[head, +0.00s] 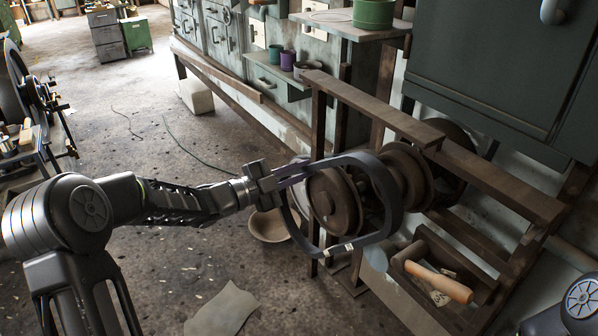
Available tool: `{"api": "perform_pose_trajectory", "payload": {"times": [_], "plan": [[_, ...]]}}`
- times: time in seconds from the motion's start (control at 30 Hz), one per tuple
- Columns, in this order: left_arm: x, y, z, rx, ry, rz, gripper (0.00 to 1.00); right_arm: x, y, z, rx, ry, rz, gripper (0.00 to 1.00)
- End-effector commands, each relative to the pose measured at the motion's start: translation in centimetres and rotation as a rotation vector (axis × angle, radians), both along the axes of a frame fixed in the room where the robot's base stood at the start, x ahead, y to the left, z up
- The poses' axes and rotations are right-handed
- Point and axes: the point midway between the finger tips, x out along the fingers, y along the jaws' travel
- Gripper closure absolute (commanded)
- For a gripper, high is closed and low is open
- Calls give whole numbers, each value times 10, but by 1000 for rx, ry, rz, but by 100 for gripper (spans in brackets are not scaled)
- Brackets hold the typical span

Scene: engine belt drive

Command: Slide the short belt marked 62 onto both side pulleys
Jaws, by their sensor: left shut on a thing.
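A dark belt (393,206) forms a wide upright loop in the middle of the head view. A pale tag shows on its lower edge, but I cannot read its number. My left gripper (284,178) is shut on the belt's upper left part. The loop frames the nearest rusty pulley (332,203), and its right side crosses in front of the pulley assembly. I cannot tell whether it is around the pulley or only in front of it. More rusty pulley discs (408,174) sit to the right, partly hidden by the belt and frame. My right gripper is out of view.
A rusty frame with a long top bar (370,108) stands over the pulleys. A wooden box (455,262) with a tan roller (440,282) is at lower right. A round bowl (268,226) lies on the floor below the gripper. The floor at left is mostly open.

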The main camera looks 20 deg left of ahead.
Motion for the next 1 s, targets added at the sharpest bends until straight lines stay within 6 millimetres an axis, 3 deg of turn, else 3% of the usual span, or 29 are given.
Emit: {"api": "perform_pose_trajectory", "payload": {"times": [0.5,1.0], "plan": [[32,-27,1,-2,-2,-2,100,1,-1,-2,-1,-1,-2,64],[39,-32,1,-1,-1,0,100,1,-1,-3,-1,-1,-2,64]]}}
